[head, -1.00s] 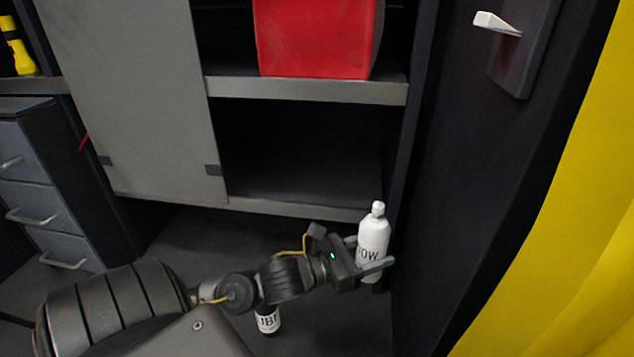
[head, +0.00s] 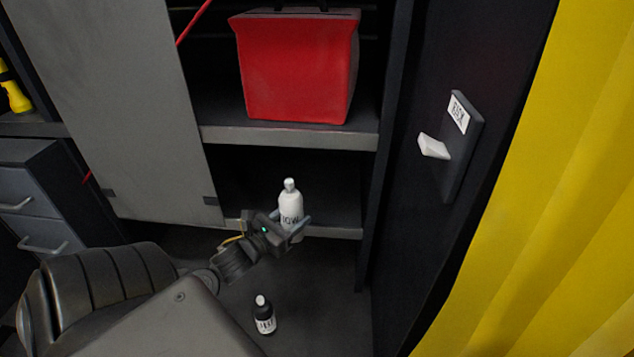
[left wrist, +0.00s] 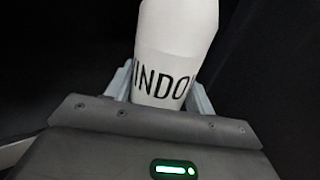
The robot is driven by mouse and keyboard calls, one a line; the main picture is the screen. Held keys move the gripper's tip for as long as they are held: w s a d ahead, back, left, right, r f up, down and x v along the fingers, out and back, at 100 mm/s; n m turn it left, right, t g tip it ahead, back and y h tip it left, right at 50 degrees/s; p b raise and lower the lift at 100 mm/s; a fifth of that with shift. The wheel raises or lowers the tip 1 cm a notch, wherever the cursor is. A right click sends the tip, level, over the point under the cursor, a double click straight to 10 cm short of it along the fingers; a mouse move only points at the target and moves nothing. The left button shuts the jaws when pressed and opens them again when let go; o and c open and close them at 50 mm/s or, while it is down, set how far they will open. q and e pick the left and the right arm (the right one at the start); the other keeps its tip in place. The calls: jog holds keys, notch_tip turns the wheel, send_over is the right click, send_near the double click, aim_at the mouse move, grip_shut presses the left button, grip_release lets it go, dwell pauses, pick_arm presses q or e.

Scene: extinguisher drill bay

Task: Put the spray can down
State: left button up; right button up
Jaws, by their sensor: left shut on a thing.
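A white spray can (head: 290,203) with a white cap and black lettering is upright in my left gripper (head: 294,230). My left gripper is shut on its lower part. In the head view the can shows in front of the opening of the lower shelf (head: 330,231); I cannot tell whether its base touches anything. In the left wrist view the can (left wrist: 175,50) sits between the two pale fingers, its lettering partly cut off. My right gripper is not in view.
A dark bottle with a white cap (head: 264,316) stands on the floor below my arm. A red box (head: 297,70) is on the upper shelf (head: 290,136). A grey door panel (head: 110,100) covers the left part. A wall switch (head: 434,146) and yellow curtain (head: 520,200) are at right.

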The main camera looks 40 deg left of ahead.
pick_arm(q)
jog(key=shift+w+a+f+p, duration=0.1)
jog(key=shift+w+f+p, duration=0.45)
jog(key=shift+w, duration=2.1)
jog(key=shift+w+f+p, duration=0.3)
jog(key=shift+w+p, duration=0.3)
jog(key=shift+w, duration=2.05)
jog(key=shift+w+a+f+p, duration=0.1)
jog(key=shift+w+f+p, duration=0.45)
jog(key=shift+w, duration=2.1)
jog(key=shift+f, duration=0.35)
jog(key=o, duration=0.7)
jog(key=shift+d+f, duration=0.1)
jog(key=shift+f, duration=0.1)
jog(key=o, duration=0.5)
jog(key=shift+r, duration=0.1)
